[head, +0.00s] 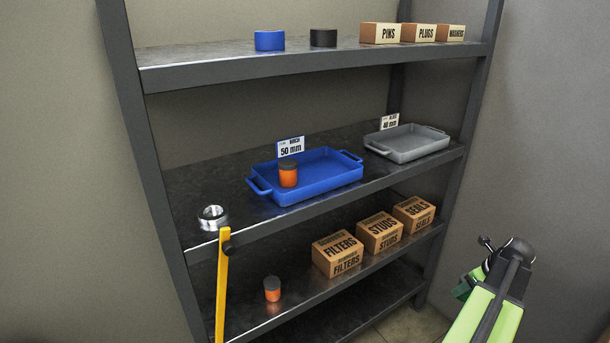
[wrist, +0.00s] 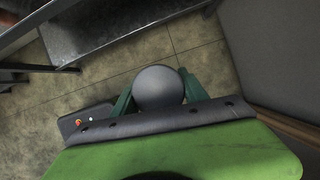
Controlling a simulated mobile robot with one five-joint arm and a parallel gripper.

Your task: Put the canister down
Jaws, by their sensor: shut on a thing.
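My gripper (wrist: 158,100) is shut on a round grey thing (wrist: 158,84), seen from above between its two green fingers; it looks like the top of a canister. The held thing is over the tiled floor in the wrist view. In the head view my gripper (head: 465,288) is at the lower right, right of the shelf unit, and what it holds is hidden there. Another orange canister (head: 272,291) stands on a lower shelf.
A grey tray (head: 415,148) with a "40 mm" sign is on the middle shelf. Boxes (head: 340,256) marked filters, studs and seals stand below. A yellow post (head: 222,290) rises in front at left.

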